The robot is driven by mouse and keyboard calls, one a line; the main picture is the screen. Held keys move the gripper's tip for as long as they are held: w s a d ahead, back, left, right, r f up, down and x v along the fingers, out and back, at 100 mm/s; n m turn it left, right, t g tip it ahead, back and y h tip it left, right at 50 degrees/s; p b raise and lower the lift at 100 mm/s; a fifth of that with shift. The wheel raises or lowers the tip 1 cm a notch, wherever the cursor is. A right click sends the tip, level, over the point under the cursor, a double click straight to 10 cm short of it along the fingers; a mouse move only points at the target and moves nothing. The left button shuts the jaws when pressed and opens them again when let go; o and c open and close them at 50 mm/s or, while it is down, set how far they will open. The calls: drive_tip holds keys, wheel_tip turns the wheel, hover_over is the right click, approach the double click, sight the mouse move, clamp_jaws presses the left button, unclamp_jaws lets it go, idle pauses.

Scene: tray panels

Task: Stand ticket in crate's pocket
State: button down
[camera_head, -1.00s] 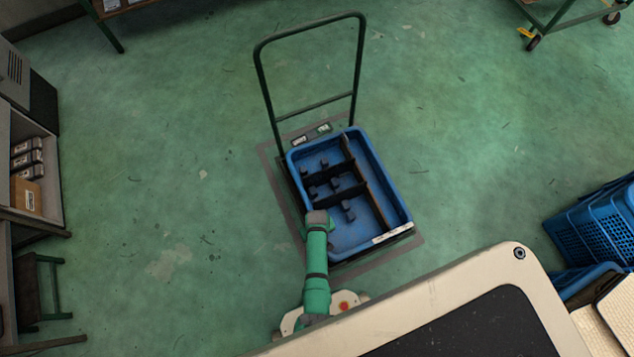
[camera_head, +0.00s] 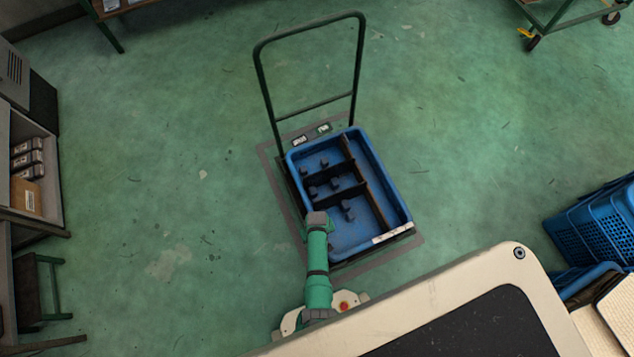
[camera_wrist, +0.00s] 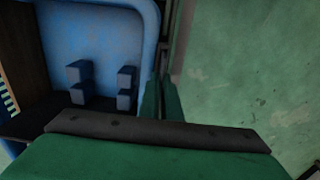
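The blue crate (camera_head: 375,155) sits on a cart, with dark dividers and several small blue blocks inside. In the wrist view, part of the crate (camera_wrist: 150,18) fills the upper left, with two stepped blue blocks on its floor. I cannot tell which slot is the pocket. My gripper (camera_wrist: 162,98) points down beside the crate's wall; its two green fingers are close together with a narrow gap. I cannot tell whether anything thin is between them. In the head view my arm hides the gripper, at the crate's near left side. I cannot make out a loose ticket.
The cart's tall green handle (camera_head: 257,80) rises behind the crate. Two small labelled panels (camera_head: 311,134) lie at the handle's foot. A white label (camera_head: 392,235) is on the crate's near rim. Blue baskets (camera_head: 600,228) stand at right. Green floor around the cart is clear.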

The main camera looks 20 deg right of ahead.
drive_tip(key=shift+f, duration=0.2)
drive_tip(key=shift+f, duration=0.3)
drive_tip(key=c, duration=2.4)
unclamp_jaws()
drive_tip(key=shift+f, duration=0.15)
drive_tip(key=o, duration=0.5)
wheel_tip(320, 180, up, 11)
drive_tip(key=shift+f, duration=0.1)
